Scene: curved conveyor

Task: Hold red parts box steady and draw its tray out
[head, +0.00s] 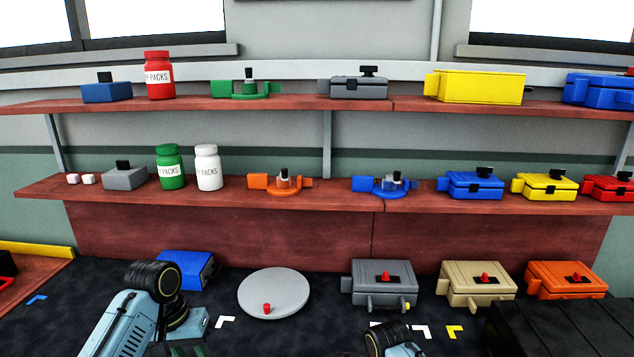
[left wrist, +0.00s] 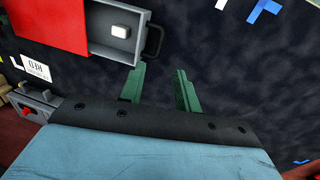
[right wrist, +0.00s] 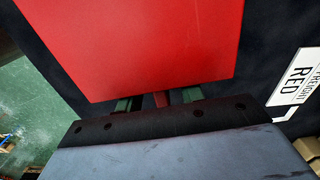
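The red parts box (left wrist: 60,22) shows at the top left of the left wrist view. Its grey tray (left wrist: 100,47) stands drawn out of the box's right side, with a white block (left wrist: 120,31) in it and a dark handle (left wrist: 154,40) on its end. My left gripper (left wrist: 159,88) is open and empty, apart from the handle. In the right wrist view the red box (right wrist: 150,45) fills the top. My right gripper (right wrist: 158,100) has its fingers apart on either side of a narrow red tab (right wrist: 160,99), with dark gaps beside it. The head view does not show this box.
A grey box with a red knob (left wrist: 28,110) lies left of my left gripper. A white label (right wrist: 300,80) lies right of the box. The head view shows a round grey disc (head: 274,292), a blue box (head: 185,270), a grey box (head: 384,283) and loaded shelves behind.

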